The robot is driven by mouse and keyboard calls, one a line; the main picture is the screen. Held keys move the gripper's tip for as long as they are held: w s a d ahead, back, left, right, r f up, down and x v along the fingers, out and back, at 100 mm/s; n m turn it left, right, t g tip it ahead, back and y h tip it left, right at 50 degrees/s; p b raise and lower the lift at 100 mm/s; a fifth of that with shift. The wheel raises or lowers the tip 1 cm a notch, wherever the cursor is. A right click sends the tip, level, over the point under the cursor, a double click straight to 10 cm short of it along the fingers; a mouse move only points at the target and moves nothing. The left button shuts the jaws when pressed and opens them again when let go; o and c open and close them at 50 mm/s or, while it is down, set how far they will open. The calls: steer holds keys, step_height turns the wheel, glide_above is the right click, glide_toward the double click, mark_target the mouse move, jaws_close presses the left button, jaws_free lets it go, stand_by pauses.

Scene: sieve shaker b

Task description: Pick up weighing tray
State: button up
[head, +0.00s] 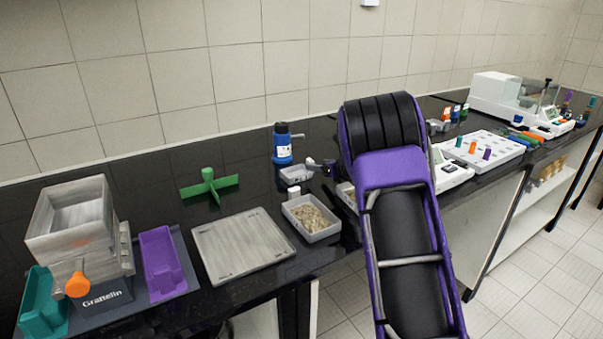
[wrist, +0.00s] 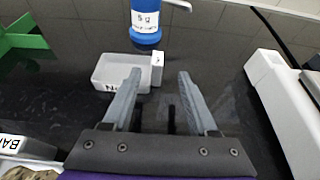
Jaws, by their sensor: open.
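A small, empty-looking white tray, which looks like the weighing tray (wrist: 118,72), sits on the dark counter just beyond my fingertips in the wrist view. It has a white tab at its right corner and a partly hidden label on its front. It also shows in the head view (head: 296,176), below the blue bottle. My gripper (wrist: 160,76) is open and empty, its left finger overlapping the tray's front right part in the picture. I cannot tell whether they touch. In the head view my arm hides part of the counter.
A green cross-shaped piece (head: 208,184) is left. A white device (wrist: 285,105) stands right of my gripper. Dark counter is clear between tray and device.

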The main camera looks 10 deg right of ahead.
mark_target(298, 170)
steer(key=x, duration=0.4)
steer(key=shift+w+a+f, duration=0.1)
steer(key=shift+a+f, duration=0.2)
steer(key=shift+a, duration=0.05)
jaws_close()
